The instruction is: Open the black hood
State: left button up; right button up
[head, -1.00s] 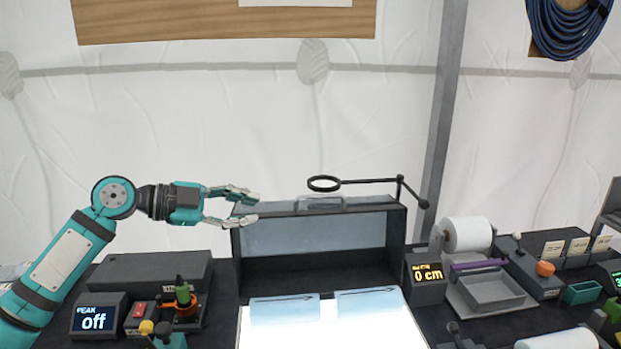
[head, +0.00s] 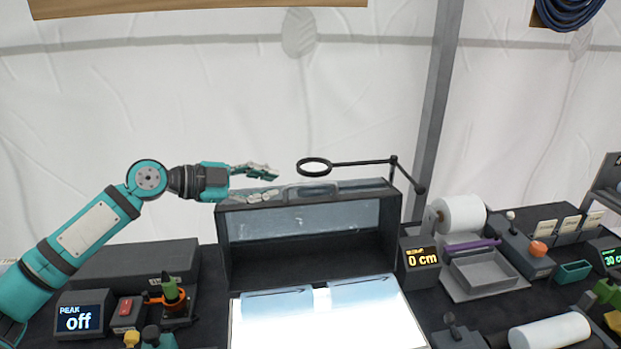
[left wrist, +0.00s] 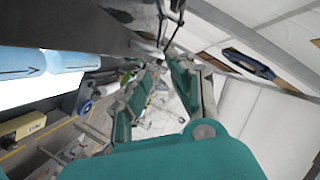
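The black hood (head: 222,250) is a dark box with a clear pale front panel (head: 290,222), standing behind a bright white lit surface. A grey bar handle (head: 309,193) sits on its top front edge. My left gripper (head: 268,184) is at the hood's top left, just left of the handle, pointing right. Its fingers are apart with nothing between them; the lower finger overlaps the hood's top, and I cannot tell if it touches. In the left wrist view my open left gripper (left wrist: 160,78) shows beside a dark edge of the hood (left wrist: 85,28). My right gripper is not in view.
A black ring on a jointed arm (head: 315,167) reaches over the hood's top, close to my left gripper. A "0 cm" display (head: 422,259) and a paper roll (head: 460,215) stand right of the hood. A "PEAK off" box (head: 83,317) is at lower left.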

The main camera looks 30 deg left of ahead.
aim_at(305, 184)
pick_arm(q)
jog(key=p+x, duration=0.2)
jog(key=x, duration=0.3)
jog(key=p+x, duration=0.3)
jog(key=x, duration=0.1)
jog(key=shift+w+d+r, duration=0.15)
jog(key=shift+w+d, duration=0.15)
jog(key=shift+w+d+f, duration=0.2)
grip_shut()
